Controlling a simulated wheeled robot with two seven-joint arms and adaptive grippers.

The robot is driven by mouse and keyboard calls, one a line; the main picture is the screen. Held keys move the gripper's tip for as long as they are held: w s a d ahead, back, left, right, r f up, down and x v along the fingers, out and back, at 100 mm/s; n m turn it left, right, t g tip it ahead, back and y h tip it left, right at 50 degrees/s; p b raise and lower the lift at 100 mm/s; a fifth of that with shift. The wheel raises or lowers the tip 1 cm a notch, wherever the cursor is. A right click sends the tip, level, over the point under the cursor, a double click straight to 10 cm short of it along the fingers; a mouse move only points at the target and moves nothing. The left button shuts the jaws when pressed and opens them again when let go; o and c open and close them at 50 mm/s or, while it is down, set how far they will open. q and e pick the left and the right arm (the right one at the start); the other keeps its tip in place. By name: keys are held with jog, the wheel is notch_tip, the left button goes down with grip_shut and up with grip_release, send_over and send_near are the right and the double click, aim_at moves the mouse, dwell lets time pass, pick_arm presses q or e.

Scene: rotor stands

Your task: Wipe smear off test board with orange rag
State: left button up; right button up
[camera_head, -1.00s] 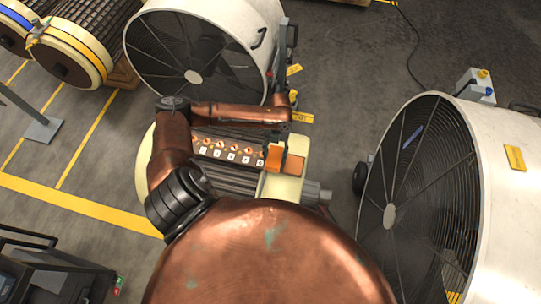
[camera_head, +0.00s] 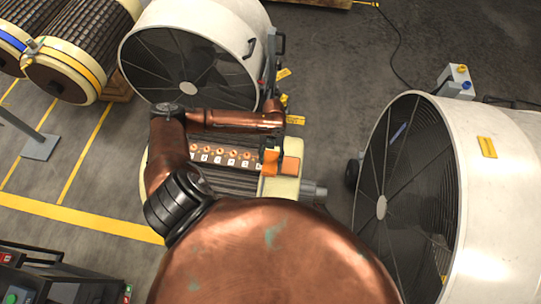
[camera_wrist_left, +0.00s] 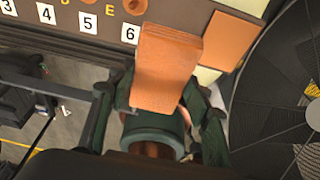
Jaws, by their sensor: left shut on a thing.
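My left gripper (camera_wrist_left: 158,105) is shut on an orange block-like piece, seemingly the folded orange rag (camera_wrist_left: 166,65). The rag stands out past the fingers, over the edge of a dark board (camera_wrist_left: 185,12) with white number tags. In the head view the rag (camera_head: 270,160) shows at the right end of the tag row, below my left wrist. An orange-brown square (camera_wrist_left: 232,40) lies on the board just right of the rag, between pale squares. I cannot tell whether the rag touches the board. No smear can be made out for sure. My right gripper is out of view.
The board sits on a cream-ended rotor (camera_head: 287,187). A large white drum fan (camera_head: 205,40) stands behind it and another (camera_head: 478,200) at the right. Wound rotors (camera_head: 75,60) lie at the back left. Open grey floor shows between the fans.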

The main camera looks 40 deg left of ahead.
pick_arm(q)
notch_tip(320, 180, up, 2)
jog(key=shift+r+p, duration=0.15)
jog(key=shift+p, duration=0.7)
